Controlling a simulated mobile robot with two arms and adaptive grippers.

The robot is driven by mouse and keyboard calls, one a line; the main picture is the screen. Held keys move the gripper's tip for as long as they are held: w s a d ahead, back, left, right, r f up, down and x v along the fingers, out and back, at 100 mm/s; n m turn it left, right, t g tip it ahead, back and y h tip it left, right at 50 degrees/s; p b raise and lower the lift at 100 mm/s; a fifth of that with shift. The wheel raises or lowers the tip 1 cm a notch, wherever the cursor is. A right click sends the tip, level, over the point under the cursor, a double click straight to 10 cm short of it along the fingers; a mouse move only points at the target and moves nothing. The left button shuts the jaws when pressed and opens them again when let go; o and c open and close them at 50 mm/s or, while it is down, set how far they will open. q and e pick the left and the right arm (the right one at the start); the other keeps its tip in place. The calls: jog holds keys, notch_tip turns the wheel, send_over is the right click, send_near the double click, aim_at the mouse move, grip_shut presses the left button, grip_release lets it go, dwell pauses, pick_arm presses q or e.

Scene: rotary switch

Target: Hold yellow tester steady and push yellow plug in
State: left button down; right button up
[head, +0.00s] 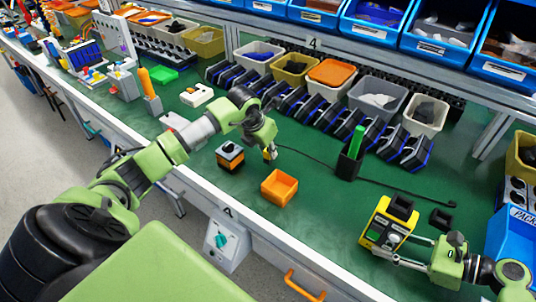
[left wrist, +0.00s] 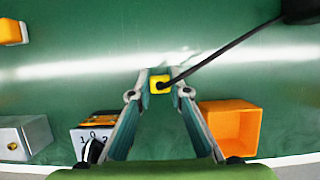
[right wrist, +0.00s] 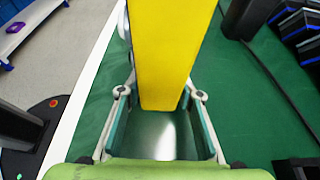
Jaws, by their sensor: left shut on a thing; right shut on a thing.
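The yellow plug (head: 269,154) is between the fingertips of my left gripper (head: 268,149), over the green bench top. In the left wrist view the plug (left wrist: 160,84) sits at the tips, with a black cable (left wrist: 215,52) running off to the upper right. The yellow tester (head: 379,239), with a dark socket-like top, stands at the front right of the bench. My right gripper (head: 404,254) is shut on its lower side. In the right wrist view the tester's yellow face (right wrist: 160,50) fills the space between the fingers. The plug is well apart from the tester.
An orange bin (head: 279,187) and a rotary switch block (head: 230,155) are close to my left gripper. A black holder with a green piece (head: 351,160) stands between the arms. A small black box (head: 441,218) is right of the tester. Parts bins line the back.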

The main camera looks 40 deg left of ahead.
pick_arm(q)
notch_tip(320, 180, up, 10)
jog(key=d+r+m+g+h, duration=0.2)
jog(key=d+m+g+h, duration=0.25)
jog(key=d+m, duration=1.6)
jog(key=s+d+r+m+g+y, duration=0.2)
jog(key=s+d+r+m, duration=0.2)
jog(key=d+r+m, duration=0.5)
jog(key=s+d+r+m+g+y, duration=0.25)
jog(key=d+r+m, duration=0.35)
jog(key=d, duration=0.5)
jog(key=shift+m, duration=0.25)
jog(key=f, duration=1)
jog(key=shift+s+a, duration=0.2)
jog(key=shift+s, duration=0.05)
